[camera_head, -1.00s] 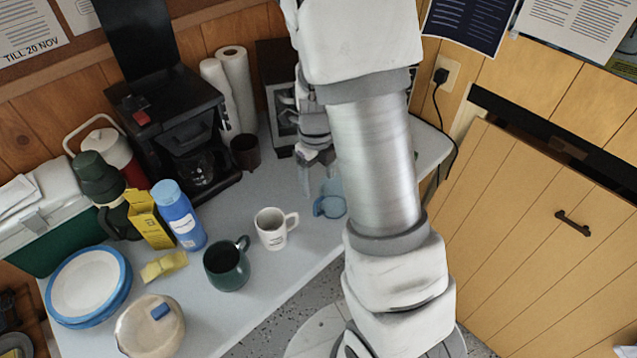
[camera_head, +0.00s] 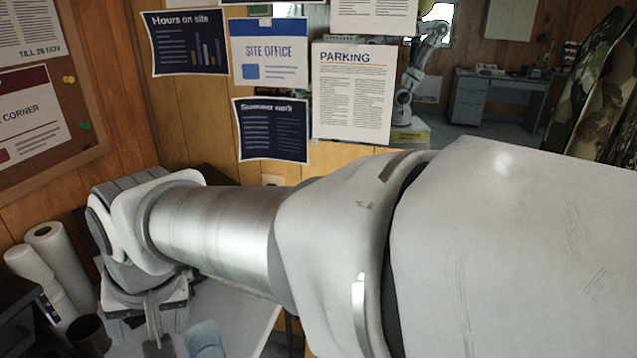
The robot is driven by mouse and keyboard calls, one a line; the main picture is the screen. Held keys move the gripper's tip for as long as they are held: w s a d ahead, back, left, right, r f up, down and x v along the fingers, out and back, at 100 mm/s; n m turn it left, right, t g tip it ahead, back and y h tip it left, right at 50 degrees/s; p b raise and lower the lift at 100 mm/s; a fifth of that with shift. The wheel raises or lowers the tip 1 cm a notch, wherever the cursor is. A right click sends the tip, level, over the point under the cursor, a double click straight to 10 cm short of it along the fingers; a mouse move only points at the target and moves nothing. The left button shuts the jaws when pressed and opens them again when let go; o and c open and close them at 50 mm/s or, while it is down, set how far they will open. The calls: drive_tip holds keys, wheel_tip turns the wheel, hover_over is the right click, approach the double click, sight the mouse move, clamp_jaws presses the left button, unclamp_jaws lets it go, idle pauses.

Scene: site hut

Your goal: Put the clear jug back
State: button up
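The clear jug is not in view now; in the earlier view a glass jug sat in the black coffee maker. A dark edge at the lower left (camera_head: 20,322) looks like part of that coffee maker. My gripper (camera_head: 150,332) points down over the worktop at the lower left, between a dark brown cup (camera_head: 90,336) and a light blue mug (camera_head: 204,340). Its fingertips are small and partly cut off, so I cannot tell whether it is open or shut. No jug shows in it.
White paper rolls (camera_head: 62,268) stand left of my gripper. The worktop (camera_head: 248,312) has a clear strip to the right of the blue mug. Papers (camera_head: 352,92) hang on the wall behind. A mirror (camera_head: 480,80) shows a desk and an arm.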

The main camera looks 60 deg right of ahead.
drive_tip(key=s+n, duration=0.1)
drive_tip(key=n, duration=0.1)
drive_tip(key=s+r+n, duration=0.1)
drive_tip(key=n, duration=0.1)
drive_tip(key=s+r+n+t, duration=0.1)
drive_tip(key=s, duration=0.1)
drive_tip(key=shift+s+a+n, duration=0.1)
drive_tip(key=shift+a+n, duration=0.05)
drive_tip(key=shift+n, duration=0.25)
drive_tip(key=shift+r+p, duration=0.7)
drive_tip(key=shift+p, duration=0.05)
